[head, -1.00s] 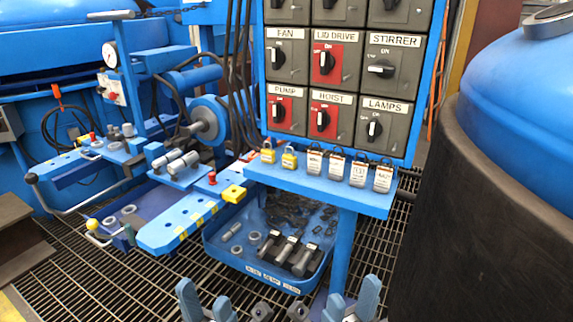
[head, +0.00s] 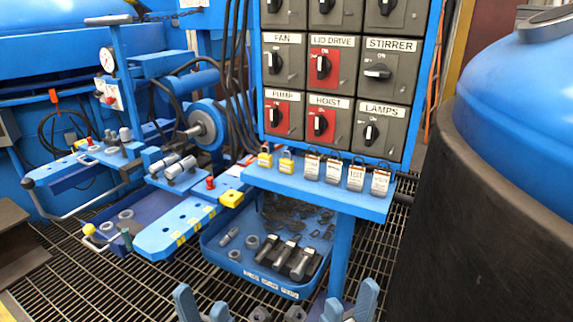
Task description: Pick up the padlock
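Two yellow padlocks stand at the left end of the blue shelf (head: 320,191) under the switch panel: a left padlock (head: 265,159) and a right padlock (head: 286,164). Both have their shackles upward. My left gripper (head: 202,306) is at the bottom edge of the head view, with its two blue fingers apart and nothing seen between them. My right gripper (head: 350,303) is also at the bottom edge, fingers apart and empty. Both grippers are in front of the shelf and well below it in the picture, apart from the padlocks.
Several white-labelled tags (head: 334,171) stand to the right of the padlocks. The switch panel (head: 337,88) rises behind the shelf. A blue bin (head: 218,252) with metal parts sits below. A blue workbench (head: 172,238) is at left, a large dark vat (head: 480,230) at right.

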